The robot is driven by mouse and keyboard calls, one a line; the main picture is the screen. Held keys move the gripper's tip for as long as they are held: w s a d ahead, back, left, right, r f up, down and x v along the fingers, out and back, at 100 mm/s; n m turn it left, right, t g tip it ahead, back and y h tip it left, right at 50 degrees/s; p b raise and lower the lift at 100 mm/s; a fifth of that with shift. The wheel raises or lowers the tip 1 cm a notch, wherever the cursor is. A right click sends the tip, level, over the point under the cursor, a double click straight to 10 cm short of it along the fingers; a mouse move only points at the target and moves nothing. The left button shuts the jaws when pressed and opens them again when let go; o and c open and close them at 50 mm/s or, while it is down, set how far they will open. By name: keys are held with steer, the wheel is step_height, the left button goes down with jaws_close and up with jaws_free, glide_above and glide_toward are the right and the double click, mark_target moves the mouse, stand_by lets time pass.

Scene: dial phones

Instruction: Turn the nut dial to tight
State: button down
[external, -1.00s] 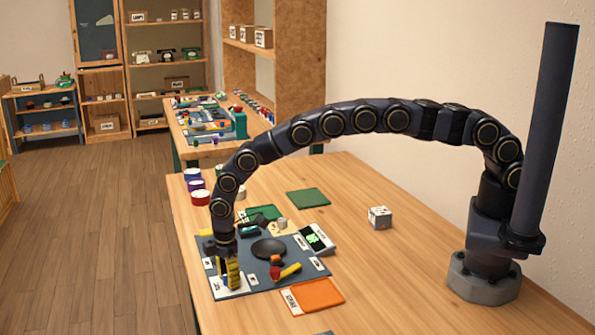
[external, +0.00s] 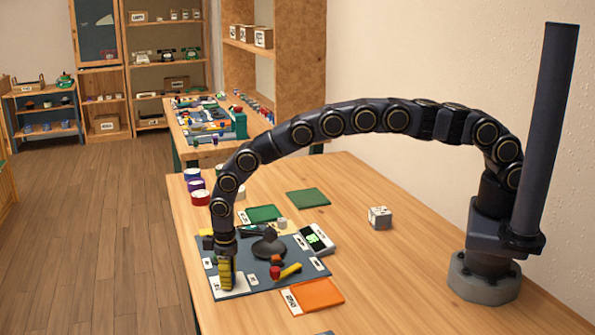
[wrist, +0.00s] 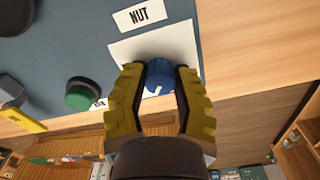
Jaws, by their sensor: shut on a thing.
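The nut dial is a blue round knob (wrist: 160,76) on a white card (wrist: 127,47) in the wrist view. A white label reading NUT (wrist: 139,15) lies just beyond it. My gripper (wrist: 161,72) has its two yellow fingers closed on both sides of the knob. In the external view, my gripper (external: 226,284) points down at the near-left corner of the blue-grey board (external: 241,287). The fingers hide the knob there. Any pointer mark or tight mark on the dial is hidden or too small to read.
A green knob (wrist: 82,95) stands left of my gripper in the wrist view. In the external view, a black disc (external: 264,249), a red knob (external: 275,260) with a yellow bar (external: 290,271) and an orange tray (external: 317,293) are nearby. The right tabletop is mostly clear.

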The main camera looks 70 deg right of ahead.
steer(key=m, duration=0.5)
steer(key=shift+f+m, duration=0.1)
steer(key=shift+m, duration=0.2)
steer(key=m, duration=0.4)
steer(key=shift+m, duration=0.7)
steer(key=c, duration=0.7)
jaws_free()
steer(key=shift+c, duration=0.2)
step_height(320, 180, up, 12)
